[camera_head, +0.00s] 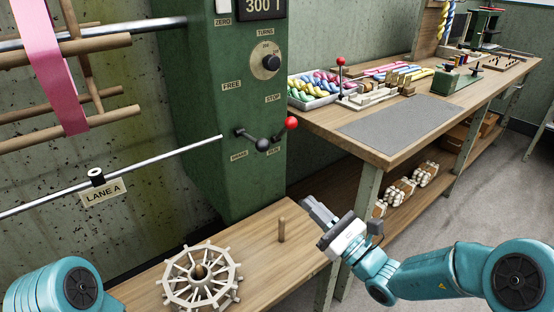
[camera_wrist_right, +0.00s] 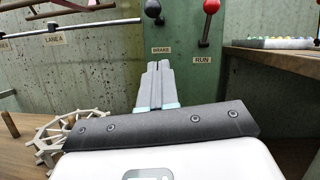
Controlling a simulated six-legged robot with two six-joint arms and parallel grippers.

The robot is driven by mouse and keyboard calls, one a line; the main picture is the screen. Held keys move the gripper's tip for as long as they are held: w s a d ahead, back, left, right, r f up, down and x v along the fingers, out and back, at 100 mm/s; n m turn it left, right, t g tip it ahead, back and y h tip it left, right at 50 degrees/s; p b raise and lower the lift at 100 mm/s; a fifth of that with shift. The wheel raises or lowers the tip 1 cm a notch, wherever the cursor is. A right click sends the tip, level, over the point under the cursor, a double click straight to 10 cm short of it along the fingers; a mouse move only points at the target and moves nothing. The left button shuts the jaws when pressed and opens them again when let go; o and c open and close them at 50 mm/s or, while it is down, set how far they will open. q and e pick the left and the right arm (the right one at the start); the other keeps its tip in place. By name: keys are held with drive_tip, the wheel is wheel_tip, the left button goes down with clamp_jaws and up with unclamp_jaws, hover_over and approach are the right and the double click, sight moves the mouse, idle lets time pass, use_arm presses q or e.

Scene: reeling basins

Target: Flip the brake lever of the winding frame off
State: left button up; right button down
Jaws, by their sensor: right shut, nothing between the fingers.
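The brake lever (camera_head: 262,144) is a short dark stem with a black knob on the green winding frame (camera_head: 205,100), above the BRAKE label. Its black knob (camera_wrist_right: 153,8) also shows at the top of the right wrist view. A red-knobbed lever (camera_head: 291,123) sits to its right by the RUN label. My right gripper (camera_head: 308,204) is shut and empty, below and right of the levers, apart from them. In the right wrist view its closed fingers (camera_wrist_right: 158,68) point toward the green panel, below the BRAKE label. My left arm shows at lower left, but its gripper is out of view.
A wooden peg (camera_head: 282,230) and a pale spoked wheel (camera_head: 202,276) stand on the low bench (camera_head: 258,262). A metal rod crosses at left with the LANE A tag (camera_head: 103,192). A wooden table (camera_head: 400,153) with a skein tray (camera_head: 314,98) stands at right.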

drive_tip(key=shift+s+a, duration=0.1)
drive_tip(key=s+r+x, duration=0.1)
drive_tip(key=r+x, duration=0.1)
drive_tip(key=x, duration=1.1)
drive_tip(key=shift+r, duration=0.35)
